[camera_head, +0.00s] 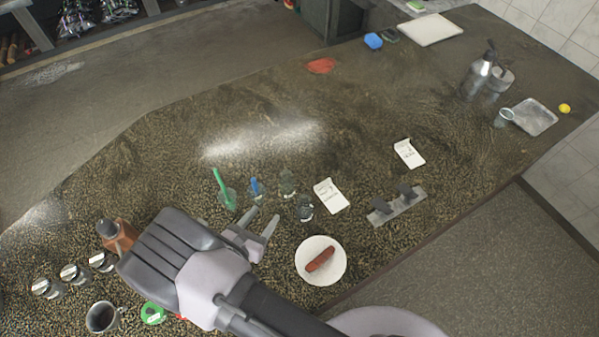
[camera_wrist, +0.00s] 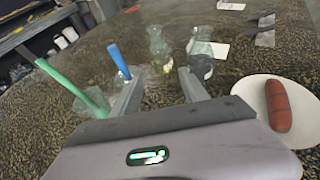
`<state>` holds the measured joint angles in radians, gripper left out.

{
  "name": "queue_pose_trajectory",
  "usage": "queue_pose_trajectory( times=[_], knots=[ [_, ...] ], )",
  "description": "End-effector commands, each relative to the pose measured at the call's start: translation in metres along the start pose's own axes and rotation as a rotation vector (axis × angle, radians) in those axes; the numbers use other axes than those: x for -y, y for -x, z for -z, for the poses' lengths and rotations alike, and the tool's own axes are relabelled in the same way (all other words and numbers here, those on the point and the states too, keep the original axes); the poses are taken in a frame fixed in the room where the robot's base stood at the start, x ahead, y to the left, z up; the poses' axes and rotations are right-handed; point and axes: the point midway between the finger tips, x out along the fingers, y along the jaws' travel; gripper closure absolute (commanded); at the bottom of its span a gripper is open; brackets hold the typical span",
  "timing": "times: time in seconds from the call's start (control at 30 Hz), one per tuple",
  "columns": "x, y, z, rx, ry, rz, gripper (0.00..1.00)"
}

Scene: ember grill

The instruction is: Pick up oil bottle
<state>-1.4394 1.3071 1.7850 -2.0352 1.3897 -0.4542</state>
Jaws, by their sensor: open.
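Two small clear glass bottles stand on the speckled counter: one farther back (camera_head: 287,182) and one nearer, darker inside (camera_head: 305,208). In the wrist view the farther bottle (camera_wrist: 158,50) is nearly straight ahead between the fingers, and the nearer one (camera_wrist: 202,62) is by the right finger. A brown bottle with a dark cap (camera_head: 120,237) stands left of my arm, partly hidden by it. No label tells me which is the oil bottle. My gripper (camera_head: 263,218) is open and empty, short of the glass bottles; its fingers also show in the wrist view (camera_wrist: 160,74).
Glass holders with a green tool (camera_head: 221,187) and a blue tool (camera_head: 255,186) stand left of the bottles. A white plate (camera_head: 336,273) with a sausage (camera_head: 320,259) lies right of my gripper. A paper card (camera_head: 331,196) and metal rack (camera_head: 398,206) are to the right.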

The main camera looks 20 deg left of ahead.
Motion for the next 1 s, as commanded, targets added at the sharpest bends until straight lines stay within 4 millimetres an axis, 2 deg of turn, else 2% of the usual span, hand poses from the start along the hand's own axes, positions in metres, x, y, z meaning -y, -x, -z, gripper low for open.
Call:
queue_pose_trajectory(
  times=[0.03, 0.2, 0.3, 0.43, 0.6, 0.7, 0.9, 1.0],
  knots=[
    [0.003, -0.017, 0.000, -0.001, -0.002, 0.008, 0.48],
    [0.003, -0.066, 0.000, -0.001, -0.004, 0.007, 0.48],
    [0.003, -0.084, 0.000, -0.001, -0.003, 0.006, 0.48],
    [0.003, -0.099, -0.002, -0.001, -0.004, 0.007, 0.48],
    [0.005, -0.133, -0.003, -0.001, -0.005, 0.007, 0.48],
    [0.004, -0.144, -0.003, -0.001, -0.004, 0.006, 0.48],
    [0.004, -0.145, -0.003, -0.001, -0.003, 0.005, 0.48],
    [0.004, -0.145, -0.003, -0.001, -0.004, 0.005, 0.66]
  ],
)
